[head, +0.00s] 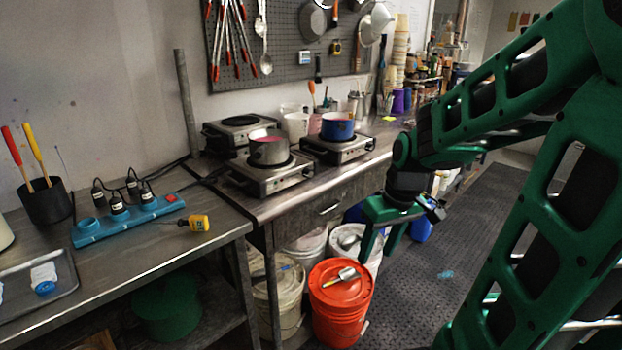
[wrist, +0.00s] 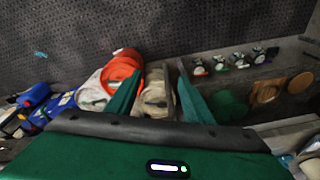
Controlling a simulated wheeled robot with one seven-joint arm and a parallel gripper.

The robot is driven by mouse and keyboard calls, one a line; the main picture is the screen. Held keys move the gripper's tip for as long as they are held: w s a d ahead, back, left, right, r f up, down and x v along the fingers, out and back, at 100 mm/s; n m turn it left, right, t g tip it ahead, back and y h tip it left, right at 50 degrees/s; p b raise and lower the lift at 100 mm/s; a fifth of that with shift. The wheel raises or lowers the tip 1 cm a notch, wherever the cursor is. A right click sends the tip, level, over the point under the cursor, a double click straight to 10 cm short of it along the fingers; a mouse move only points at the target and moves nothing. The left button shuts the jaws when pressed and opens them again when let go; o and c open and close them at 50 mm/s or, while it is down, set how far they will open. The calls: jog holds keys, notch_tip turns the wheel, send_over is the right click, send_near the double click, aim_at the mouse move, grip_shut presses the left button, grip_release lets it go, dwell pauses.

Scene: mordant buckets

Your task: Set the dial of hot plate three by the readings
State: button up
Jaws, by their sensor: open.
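Three hot plates stand on the metal bench in the head view. The right one (head: 342,153) carries a blue pot (head: 338,128). The back left one (head: 226,144) bears no pot. Small knobs show on their fronts; their settings are too small to read, and I cannot tell which plate is number three. My gripper (head: 378,253) is open and empty, in front of the bench and below the plates, also seen from the wrist (wrist: 160,66).
An orange-lidded bucket (head: 340,297) and white buckets (head: 310,245) stand below my gripper. A blue power strip (head: 130,220) with plugs and a tray (head: 50,290) occupy the left bench. The dark floor mat (head: 470,235) to the right is mostly clear.

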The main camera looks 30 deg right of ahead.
jog(key=w+a+f+n+t+y, duration=0.1)
jog(key=w+f+n+t+y, duration=0.25)
jog(key=w, duration=1.05)
jog(key=n+t, duration=0.3)
jog(key=t, duration=0.9)
send_near(311, 174)
jog(key=shift+y, duration=0.45)
jog(key=x, duration=0.9)
jog(key=shift+d, duration=0.2)
jog(key=c, duration=1)
